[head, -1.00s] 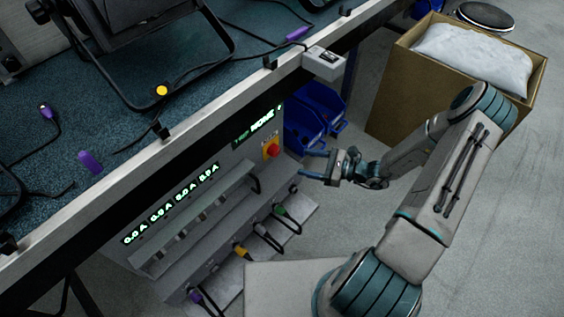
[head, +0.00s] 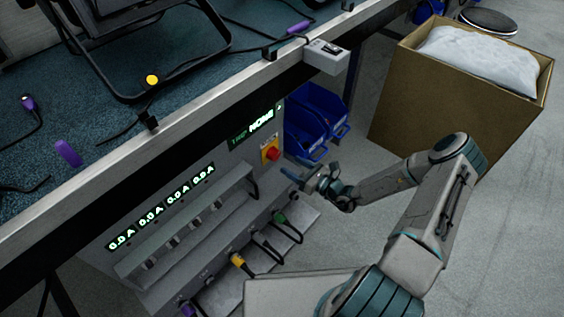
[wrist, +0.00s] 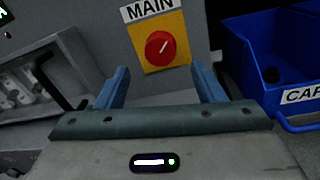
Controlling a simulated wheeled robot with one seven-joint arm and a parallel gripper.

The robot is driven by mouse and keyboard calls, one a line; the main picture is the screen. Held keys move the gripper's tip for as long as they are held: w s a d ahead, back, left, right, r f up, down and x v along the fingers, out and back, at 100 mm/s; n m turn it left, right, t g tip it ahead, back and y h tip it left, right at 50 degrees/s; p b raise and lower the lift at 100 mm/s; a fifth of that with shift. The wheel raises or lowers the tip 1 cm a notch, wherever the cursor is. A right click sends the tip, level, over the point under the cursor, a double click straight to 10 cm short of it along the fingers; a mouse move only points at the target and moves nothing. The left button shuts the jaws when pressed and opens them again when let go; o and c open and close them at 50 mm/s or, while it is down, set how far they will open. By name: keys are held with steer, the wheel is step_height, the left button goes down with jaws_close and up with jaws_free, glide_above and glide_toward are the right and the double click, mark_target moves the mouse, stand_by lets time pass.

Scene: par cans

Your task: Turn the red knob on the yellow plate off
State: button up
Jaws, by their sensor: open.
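The red knob (head: 272,155) sits on the yellow plate (head: 264,159) on the grey panel front under the bench. In the wrist view the red knob (wrist: 160,48) shows a pale slanted mark, and the yellow plate (wrist: 142,59) lies under a MAIN label. My gripper (head: 290,172) is just right of and below the knob in the head view, apart from it. In the wrist view my gripper (wrist: 164,84) is open and empty, its blue fingers to either side below the knob. The knob shows in the gap between them.
Blue bins (head: 313,118) stand just right of the panel; one bin (wrist: 265,60) is close to the right finger in the wrist view. A protruding rail (head: 190,225) and plugged cables are at the left. A cardboard box (head: 450,95) stands behind my arm.

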mark_target(277, 156)
steer(key=b+x, duration=0.1)
steer(key=x, duration=0.4)
steer(key=shift+w+a, duration=0.25)
steer(key=c, duration=1)
